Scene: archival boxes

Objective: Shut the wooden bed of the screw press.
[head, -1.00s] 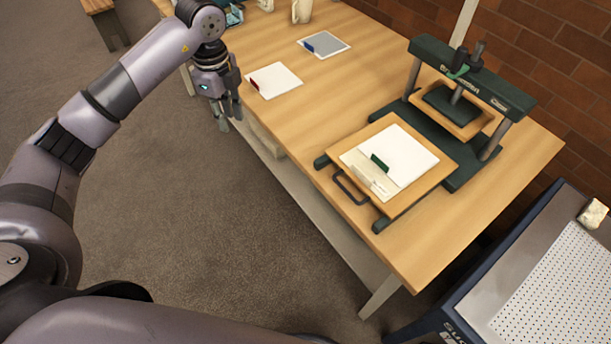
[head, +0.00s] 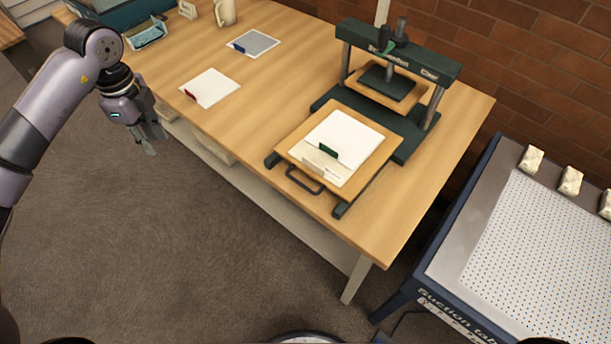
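The green screw press (head: 398,50) stands on the wooden table. Its wooden bed (head: 367,164) is slid out toward the table's front edge, clear of the platen (head: 387,82). A white paper stack (head: 350,132) with a green tab lies on the bed. The bed has a dark handle (head: 305,182) at its front. My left gripper (head: 151,143) hangs beyond the table's front edge at the left, far from the handle. Its fingers look apart, with nothing seen between them. My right gripper is out of view.
On the table (head: 290,75) lie a white sheet with a red tab (head: 212,88) and a grey sheet with a blue tab (head: 254,43). A mug (head: 225,12) stands at the back. A suction table (head: 500,240) with pale blocks is at right. Open floor lies in front.

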